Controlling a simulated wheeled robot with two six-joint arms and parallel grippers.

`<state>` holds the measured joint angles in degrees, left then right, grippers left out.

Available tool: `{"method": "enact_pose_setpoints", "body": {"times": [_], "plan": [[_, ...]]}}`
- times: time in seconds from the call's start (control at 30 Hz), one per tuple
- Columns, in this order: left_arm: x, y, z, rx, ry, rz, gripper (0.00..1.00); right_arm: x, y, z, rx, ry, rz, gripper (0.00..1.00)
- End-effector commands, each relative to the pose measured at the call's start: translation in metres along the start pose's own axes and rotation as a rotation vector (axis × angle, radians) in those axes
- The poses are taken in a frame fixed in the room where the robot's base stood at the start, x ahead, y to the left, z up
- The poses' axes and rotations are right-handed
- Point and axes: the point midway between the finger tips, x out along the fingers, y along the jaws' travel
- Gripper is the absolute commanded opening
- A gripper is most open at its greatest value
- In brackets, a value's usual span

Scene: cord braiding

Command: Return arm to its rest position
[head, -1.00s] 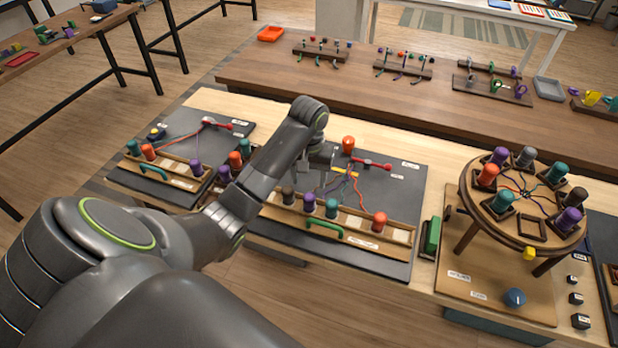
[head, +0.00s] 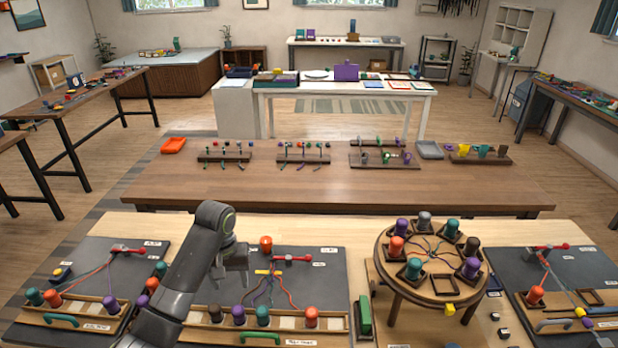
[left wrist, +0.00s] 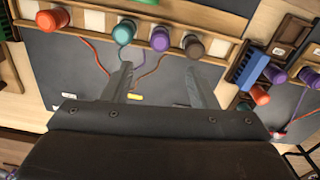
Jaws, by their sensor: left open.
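My left gripper (head: 234,262) hangs over the back left part of the middle dark board (head: 325,280), with its arm coming up from the lower left. In the left wrist view its two fingers (left wrist: 160,82) are spread apart with nothing between them. Cords and a yellow piece (left wrist: 135,96) lie on the board beyond the fingers. My right gripper is not in view.
A wooden rack (head: 339,323) with several colored bobbins runs along the board's front. A round braiding stand (head: 384,262) with bobbins stands to the right. Other dark boards lie at the left (head: 97,258) and right (head: 596,263). A brown table (head: 330,188) stands behind.

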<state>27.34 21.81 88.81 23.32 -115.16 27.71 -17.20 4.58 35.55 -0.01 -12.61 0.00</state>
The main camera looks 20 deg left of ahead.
Motion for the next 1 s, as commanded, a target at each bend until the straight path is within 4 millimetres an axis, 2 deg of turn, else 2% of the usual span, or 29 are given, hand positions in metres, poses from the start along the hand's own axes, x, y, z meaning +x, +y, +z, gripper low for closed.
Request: {"method": "enact_pose_setpoints", "body": {"times": [0.13,0.23,0.4,0.53,0.7,0.8,1.0], "plan": [[0.010,-0.002,0.010,0.015,0.006,0.000,0.53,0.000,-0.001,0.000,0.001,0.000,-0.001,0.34],[0.028,-0.006,0.031,0.048,0.026,-0.001,0.53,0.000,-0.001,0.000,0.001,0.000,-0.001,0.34],[0.063,-0.019,0.088,0.130,0.086,-0.001,0.53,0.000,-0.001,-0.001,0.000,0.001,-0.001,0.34],[0.077,-0.030,0.135,0.187,0.141,-0.003,0.53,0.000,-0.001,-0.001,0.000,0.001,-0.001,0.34],[0.079,-0.047,0.194,0.244,0.215,-0.015,0.53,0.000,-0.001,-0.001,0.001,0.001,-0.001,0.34],[0.074,-0.056,0.220,0.265,0.249,-0.027,0.53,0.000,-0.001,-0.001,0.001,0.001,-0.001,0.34],[0.060,-0.069,0.256,0.292,0.301,-0.054,0.53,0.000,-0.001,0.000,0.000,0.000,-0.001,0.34]]}}
